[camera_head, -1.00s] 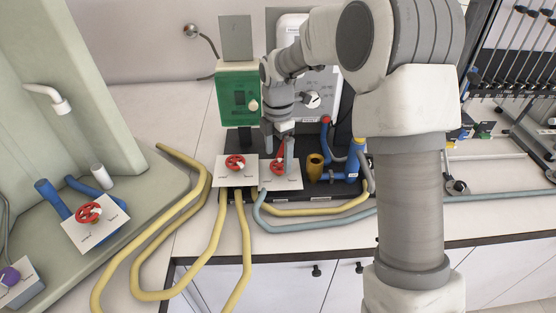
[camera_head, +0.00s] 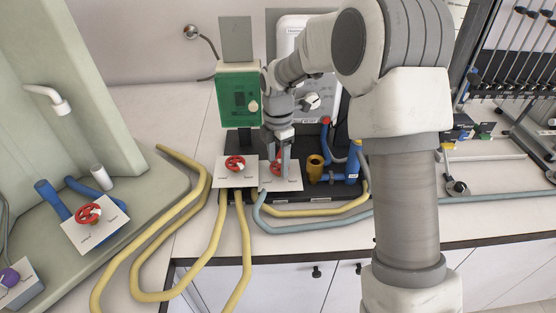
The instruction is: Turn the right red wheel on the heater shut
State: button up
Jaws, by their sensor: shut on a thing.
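The heater's white plates carry two red wheels. The left red wheel (camera_head: 235,163) is in clear view on its plate (camera_head: 235,177). The right red wheel (camera_head: 277,168) sits on the plate beside it (camera_head: 289,185) and is partly hidden by my gripper. My gripper (camera_head: 281,172) points down at the right wheel from above and is shut on it. The fingertips are small in this view, so their exact hold on the rim is hard to make out. A green box (camera_head: 239,97) stands behind the left wheel.
A brass cup (camera_head: 315,167) and blue pipes (camera_head: 353,163) stand right of the wheel. Yellow hoses (camera_head: 203,255) and a grey-blue hose (camera_head: 310,227) run in front. Another red wheel (camera_head: 88,214) is on the sink unit at left.

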jog(key=shift+m, duration=0.4)
jog(key=m, duration=0.2)
jog(key=shift+w+m, duration=0.1)
jog(key=shift+m, duration=0.3)
jog(key=m, duration=0.3)
jog(key=shift+m, duration=0.3)
jog(key=m, duration=0.6)
jog(key=shift+w+p, duration=0.2)
jog(key=shift+p, duration=0.1)
jog(key=m, duration=0.6)
jog(key=shift+d+m, duration=0.15)
jog(key=shift+m, duration=0.15)
jog(key=m, duration=0.6)
jog(key=shift+d, duration=0.1)
jog(key=shift+m, duration=0.3)
jog(key=o, duration=1.4)
jog(key=shift+c, duration=0.2)
